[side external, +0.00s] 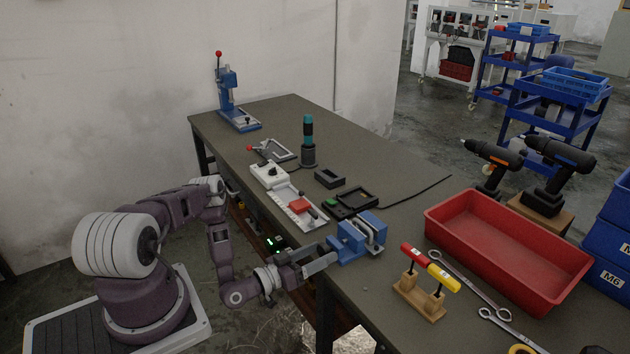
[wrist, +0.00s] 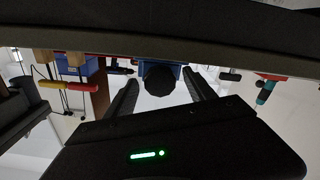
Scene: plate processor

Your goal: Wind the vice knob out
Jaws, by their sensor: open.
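The blue vice (side external: 350,242) sits at the front edge of the workbench, its jaws facing up. In the wrist view the vice (wrist: 172,66) shows behind its dark round knob (wrist: 159,79), which faces my gripper. My gripper (wrist: 161,82) is open. Its two black fingers appear on either side of the knob, with visible gaps and no clear contact. In the side view my gripper (side external: 328,262) is at the bench edge, just in front of the vice. The knob cannot be made out in that view. How deep the fingers reach past the knob is unclear.
The wrist picture appears upside down. Right of the vice are a wooden stand (side external: 419,300) with red and yellow handled tools, wrenches (side external: 470,280) and a red tray (side external: 505,245). A black frame fixture (side external: 355,198) and a white fixture (side external: 297,207) lie behind and left.

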